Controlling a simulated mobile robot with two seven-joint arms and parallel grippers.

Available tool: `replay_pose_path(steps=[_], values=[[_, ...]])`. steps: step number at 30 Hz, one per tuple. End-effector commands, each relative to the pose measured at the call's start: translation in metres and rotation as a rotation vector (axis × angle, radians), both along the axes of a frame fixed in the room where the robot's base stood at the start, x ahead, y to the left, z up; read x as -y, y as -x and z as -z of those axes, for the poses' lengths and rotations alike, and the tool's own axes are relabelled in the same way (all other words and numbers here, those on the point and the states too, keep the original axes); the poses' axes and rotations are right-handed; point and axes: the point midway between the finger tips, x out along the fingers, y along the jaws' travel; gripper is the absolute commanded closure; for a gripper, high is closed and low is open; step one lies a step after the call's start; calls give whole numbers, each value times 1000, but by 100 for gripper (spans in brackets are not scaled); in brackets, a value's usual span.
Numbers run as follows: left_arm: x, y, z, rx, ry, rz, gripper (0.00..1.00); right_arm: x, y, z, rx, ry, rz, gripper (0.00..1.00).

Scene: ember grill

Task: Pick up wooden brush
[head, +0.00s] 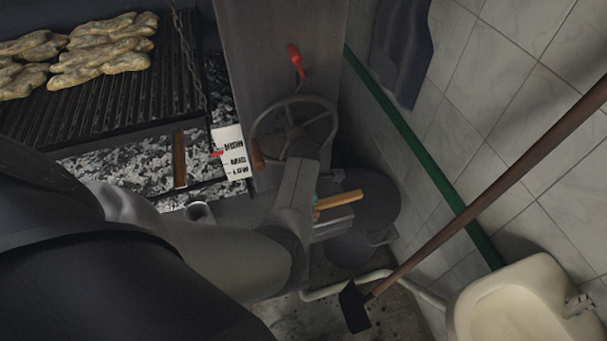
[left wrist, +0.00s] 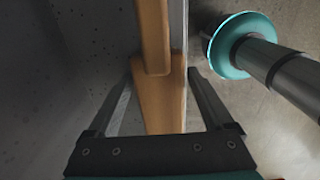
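The wooden brush (left wrist: 157,60) lies in front of my left gripper (left wrist: 162,70) in the left wrist view. Its narrow handle runs to the top and its wider part lies nearer the palm. My left gripper is open, one finger on each side of the brush, with gaps visible between fingers and wood. In the head view the brush (head: 340,200) shows as a short light-wood piece just right of my left forearm, which hides much of the gripper and the brush's left end. My right gripper is not in view.
A grill (head: 120,110) with food and ash below is at upper left. A spoked handwheel (head: 295,115) stands beside my left wrist. Dark round objects (head: 365,205) lie near the brush. A long-handled tool (head: 480,190) and white sink (head: 525,305) are at right.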

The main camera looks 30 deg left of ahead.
Motion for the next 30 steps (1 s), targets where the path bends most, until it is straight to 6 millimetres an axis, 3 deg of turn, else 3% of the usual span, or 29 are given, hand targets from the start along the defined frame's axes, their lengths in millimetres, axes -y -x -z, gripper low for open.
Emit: replay_pose_path(steps=[2, 22, 30], values=[[0, 0, 0, 0, 0, 0, 25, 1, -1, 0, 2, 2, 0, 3], [0, 0, 0, -1, 1, 0, 100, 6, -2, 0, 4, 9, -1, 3], [-1, 0, -1, 0, 0, 0, 100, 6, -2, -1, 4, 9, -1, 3]])
